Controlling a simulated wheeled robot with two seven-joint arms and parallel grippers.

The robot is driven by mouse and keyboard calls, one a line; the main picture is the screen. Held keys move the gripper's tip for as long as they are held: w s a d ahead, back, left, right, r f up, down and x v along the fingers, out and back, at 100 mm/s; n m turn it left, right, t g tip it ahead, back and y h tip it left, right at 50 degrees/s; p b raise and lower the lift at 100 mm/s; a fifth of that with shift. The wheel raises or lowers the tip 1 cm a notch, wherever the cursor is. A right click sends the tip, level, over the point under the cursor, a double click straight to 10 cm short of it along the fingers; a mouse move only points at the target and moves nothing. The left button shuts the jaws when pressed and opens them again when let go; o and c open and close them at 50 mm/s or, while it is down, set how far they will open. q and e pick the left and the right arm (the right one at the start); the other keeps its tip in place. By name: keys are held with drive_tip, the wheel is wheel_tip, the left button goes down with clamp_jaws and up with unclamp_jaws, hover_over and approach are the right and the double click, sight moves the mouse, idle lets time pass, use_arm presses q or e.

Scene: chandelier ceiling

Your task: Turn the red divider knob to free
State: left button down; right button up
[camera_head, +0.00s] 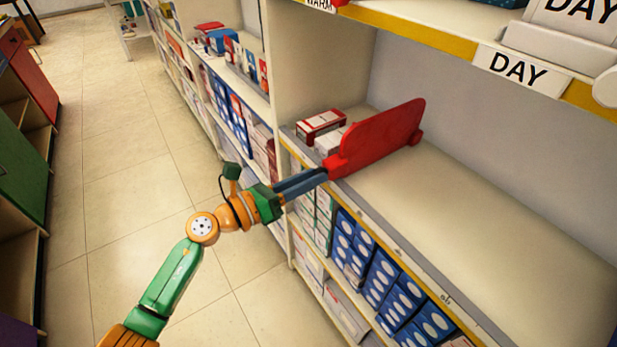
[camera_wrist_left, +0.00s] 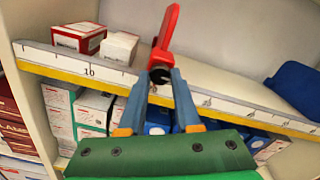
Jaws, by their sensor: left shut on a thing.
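The red divider (camera_head: 380,138) stands upright across the shelf, running from the front edge to the back. Its knob end is at the shelf's front edge, largely hidden by my fingers. In the left wrist view the red divider (camera_wrist_left: 168,28) shows nearly edge-on, with a dark part beneath it between the fingertips. My left gripper (camera_head: 325,172) reaches in from the aisle and is shut on the knob. It also shows in the left wrist view (camera_wrist_left: 161,68), with its grey-blue fingers converging there. The knob's turned position cannot be told. My right gripper is not in view.
Red-and-white boxes (camera_head: 320,125) sit left of the divider. The shelf (camera_head: 480,220) to its right is bare in the head view. A numbered ruler strip (camera_wrist_left: 200,98) lines the front edge. Blue boxes (camera_head: 385,280) fill the shelf below. The aisle floor (camera_head: 110,170) is clear.

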use_arm(q)
drive_tip(key=shift+r, duration=0.1)
drive_tip(key=n+p, duration=0.8)
drive_tip(key=n, duration=0.9)
drive_tip(key=shift+n, duration=0.3)
idle(0.3)
drive_tip(key=c, duration=0.6)
unclamp_jaws()
drive_tip(key=shift+a, duration=0.1)
